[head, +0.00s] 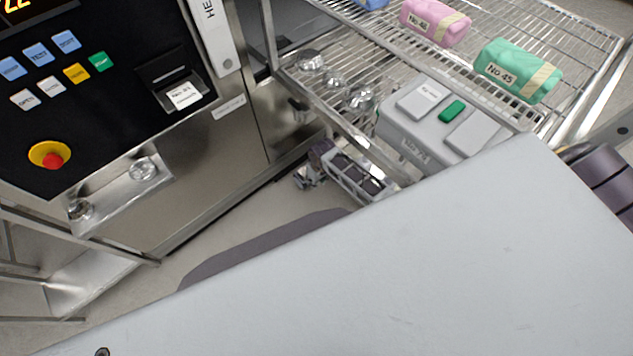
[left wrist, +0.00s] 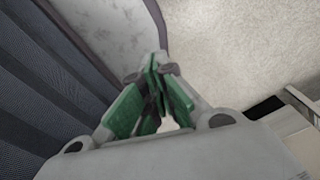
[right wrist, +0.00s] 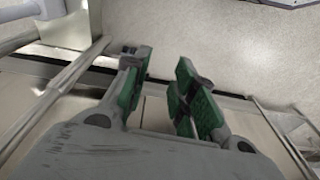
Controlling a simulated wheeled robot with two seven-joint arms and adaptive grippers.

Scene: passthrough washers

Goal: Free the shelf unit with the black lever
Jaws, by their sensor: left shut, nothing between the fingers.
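The shelf unit is a wire rack (head: 560,35) at the upper right of the head view, beside the steel machine. A small dark fitting (head: 300,111) sits near its left corner post; it may be the black lever, but it is too small to be sure. My left gripper (left wrist: 156,75) is shut and empty above pale floor, outside the head view.
The machine (head: 235,135) has a control panel with buttons and a red emergency knob (head: 52,160). A grey case (head: 395,128), a green pack (head: 518,70) and a pink pack (head: 435,22) lie on the rack. A rail frame (head: 80,245) stands at left.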

